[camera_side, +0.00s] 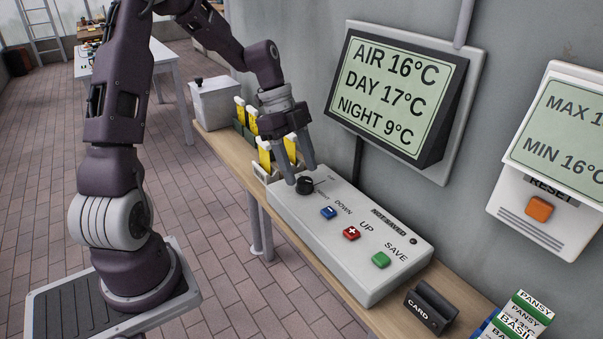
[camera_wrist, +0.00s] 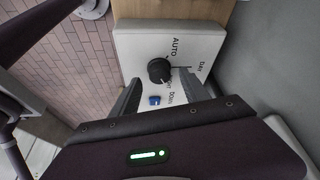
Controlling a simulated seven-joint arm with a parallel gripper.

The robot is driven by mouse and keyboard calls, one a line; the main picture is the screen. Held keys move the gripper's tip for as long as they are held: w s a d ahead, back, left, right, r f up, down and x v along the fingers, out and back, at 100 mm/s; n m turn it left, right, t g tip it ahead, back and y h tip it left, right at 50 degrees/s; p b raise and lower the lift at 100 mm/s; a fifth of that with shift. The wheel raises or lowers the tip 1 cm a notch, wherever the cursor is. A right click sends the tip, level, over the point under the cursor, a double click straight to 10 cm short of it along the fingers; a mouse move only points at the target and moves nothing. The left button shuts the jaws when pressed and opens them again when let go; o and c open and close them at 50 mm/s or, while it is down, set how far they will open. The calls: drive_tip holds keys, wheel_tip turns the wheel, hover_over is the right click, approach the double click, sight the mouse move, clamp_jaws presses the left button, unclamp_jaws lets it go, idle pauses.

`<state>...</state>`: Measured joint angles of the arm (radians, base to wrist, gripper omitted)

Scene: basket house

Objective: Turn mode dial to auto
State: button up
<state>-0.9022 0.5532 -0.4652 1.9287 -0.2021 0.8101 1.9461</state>
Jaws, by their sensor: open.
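The mode dial is a round black knob (camera_side: 305,186) at the far left end of the white control box (camera_side: 385,270). In the wrist view the dial (camera_wrist: 158,71) has AUTO printed above it, DAY to its right and a partly hidden label below. A thin dark line runs from the knob towards DAY; I cannot tell whether it is the pointer or a printed mark. My gripper (camera_side: 299,175) points down close to the dial. Its fingers (camera_wrist: 160,92) are apart and empty; I cannot tell whether they touch the knob.
Blue DOWN (camera_side: 328,213), red UP (camera_side: 351,233) and green SAVE (camera_side: 381,261) buttons sit on the box near the dial. Yellow cards (camera_side: 265,153) in a holder stand just behind. A display (camera_side: 393,92) hangs on the wall. A black card holder (camera_side: 430,307) stands in front.

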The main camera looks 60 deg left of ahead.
drive_tip(key=shift+x, duration=1.05)
drive_tip(key=shift+c, duration=0.2)
clamp_jaws()
